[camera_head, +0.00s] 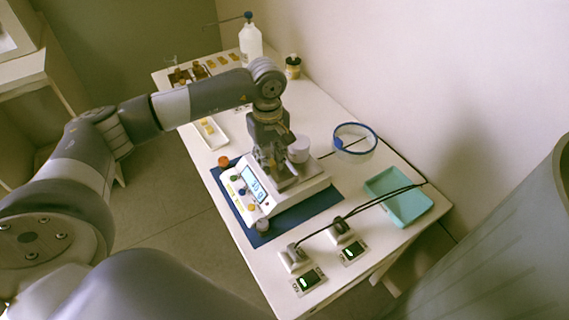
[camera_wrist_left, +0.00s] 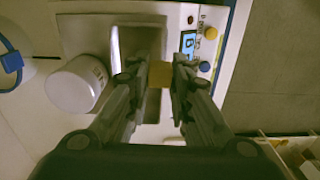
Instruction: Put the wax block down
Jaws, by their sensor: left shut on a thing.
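In the left wrist view, a small amber wax block (camera_wrist_left: 160,74) sits between the fingertips of my left gripper (camera_wrist_left: 159,76), which is shut on it. Below it is the metal pan (camera_wrist_left: 92,34) of a white weighing scale. In the head view my left gripper (camera_head: 275,172) points down over the scale (camera_head: 256,203), and the wax block is hidden there. I cannot tell whether the block touches the pan. The scale has a lit display (camera_head: 254,185) and coloured knobs. A white jar (camera_wrist_left: 77,84) stands beside the gripper; it also shows in the head view (camera_head: 299,149).
The scale stands on a blue mat (camera_head: 324,201). A teal tray (camera_head: 398,197), a blue-rimmed round dish (camera_head: 354,140) and two small devices with green displays (camera_head: 310,281) lie nearby. A white tray (camera_head: 212,134), amber pieces (camera_head: 210,64) and a white bottle (camera_head: 250,41) are farther back.

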